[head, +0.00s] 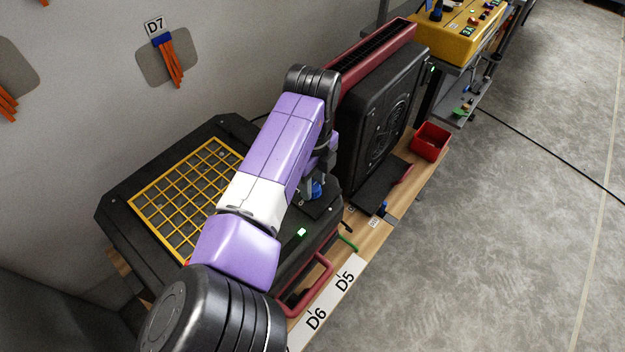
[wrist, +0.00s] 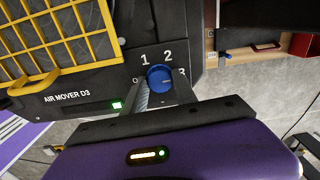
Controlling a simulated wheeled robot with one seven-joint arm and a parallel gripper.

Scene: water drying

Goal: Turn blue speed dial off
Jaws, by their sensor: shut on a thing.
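The blue speed dial (wrist: 160,77) sits on the black panel of the air mover labelled D3, with the marks 0, 1, 2 and 3 around it. My gripper (wrist: 162,90) is at the dial, one finger on each side, shut on it. Which mark the dial points to is not clear. In the head view the dial (head: 317,189) shows as a small blue patch by my gripper (head: 311,188), partly hidden by my arm. A small green light (wrist: 116,105) is lit on the panel, and it also shows in the head view (head: 301,232).
A yellow grille (wrist: 62,40) covers the air mover's opening. A second black air mover (head: 375,120) stands upright beyond my arm. A red bin (head: 430,141) sits on the wooden bench edge. A red handle (head: 308,290) is at the near side. The grey floor at right is open.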

